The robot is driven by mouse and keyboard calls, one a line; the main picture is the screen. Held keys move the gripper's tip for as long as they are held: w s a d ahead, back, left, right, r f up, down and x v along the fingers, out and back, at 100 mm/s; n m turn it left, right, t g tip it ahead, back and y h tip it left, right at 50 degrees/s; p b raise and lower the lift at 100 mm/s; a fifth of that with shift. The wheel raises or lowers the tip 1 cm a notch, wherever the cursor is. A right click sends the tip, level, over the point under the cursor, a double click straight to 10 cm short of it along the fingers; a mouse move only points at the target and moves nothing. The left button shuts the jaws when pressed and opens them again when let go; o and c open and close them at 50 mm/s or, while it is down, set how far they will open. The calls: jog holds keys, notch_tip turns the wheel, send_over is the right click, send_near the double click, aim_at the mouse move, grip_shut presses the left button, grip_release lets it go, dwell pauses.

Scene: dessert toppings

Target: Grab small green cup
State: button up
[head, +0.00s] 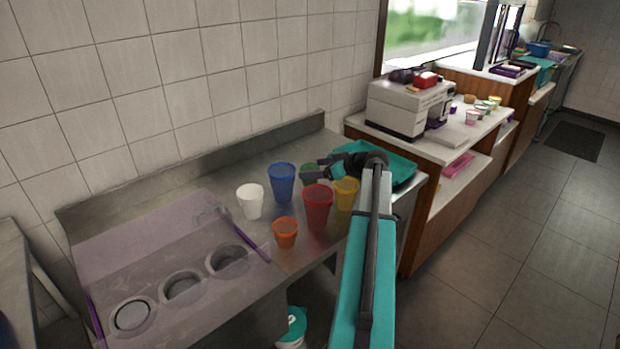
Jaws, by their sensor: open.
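The small green cup (308,171) stands on the steel counter between the blue cup (282,183) and my arm, behind the red cup. It is partly hidden by my dark gripper. My gripper (312,171) is open and reaches in from the right at the green cup. One finger overlaps the cup in the picture; I cannot tell whether it touches. Nothing shows as held.
Close by stand a red cup (317,207), a yellow cup (346,193), an orange cup (285,232) and a white cup (250,201). A teal tray (402,168) lies behind my arm. The wall backs the counter (190,172); a clear cover (150,235) lies left.

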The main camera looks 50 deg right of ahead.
aim_at(316, 182)
dwell(0.3)
jog(key=c, duration=1.1)
jog(key=shift+r, duration=0.1)
notch_tip(316, 182, up, 10)
jog(key=b, duration=0.2)
dwell(0.5)
